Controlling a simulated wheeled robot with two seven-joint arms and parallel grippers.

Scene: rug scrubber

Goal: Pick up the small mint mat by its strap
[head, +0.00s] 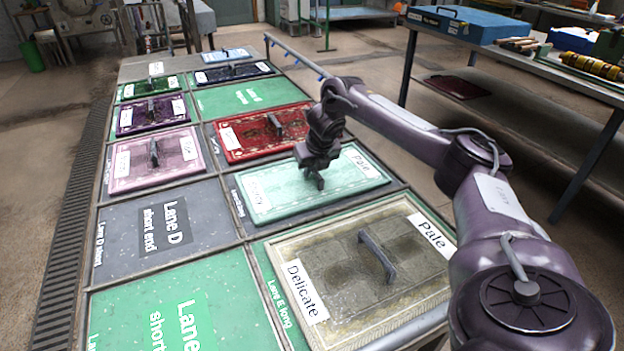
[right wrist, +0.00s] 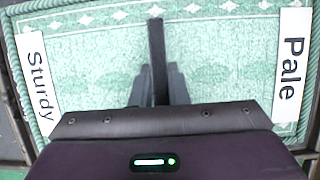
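The mint mat (head: 290,196) lies flat on the table under my right gripper, with white labels reading "Sturdy" (right wrist: 39,83) and "Pale" (right wrist: 292,66). In the right wrist view its dark strap (right wrist: 156,45) runs upright in the picture, over the patterned mint surface (right wrist: 90,63). My right gripper (right wrist: 158,85) is down at the strap, with one finger on each side of it. The fingers look very close to the strap; whether they press on it I cannot tell. In the head view the gripper (head: 316,178) hides most of the strap. My left gripper is not in view.
An olive mat (head: 335,285) with a strap lies nearer, and a red mat (head: 245,140) lies just beyond. Pink (head: 130,178) and purple (head: 130,120) mats lie to the left. The "Lane D" space (head: 120,235) is bare. A side bench (head: 560,75) stands at right.

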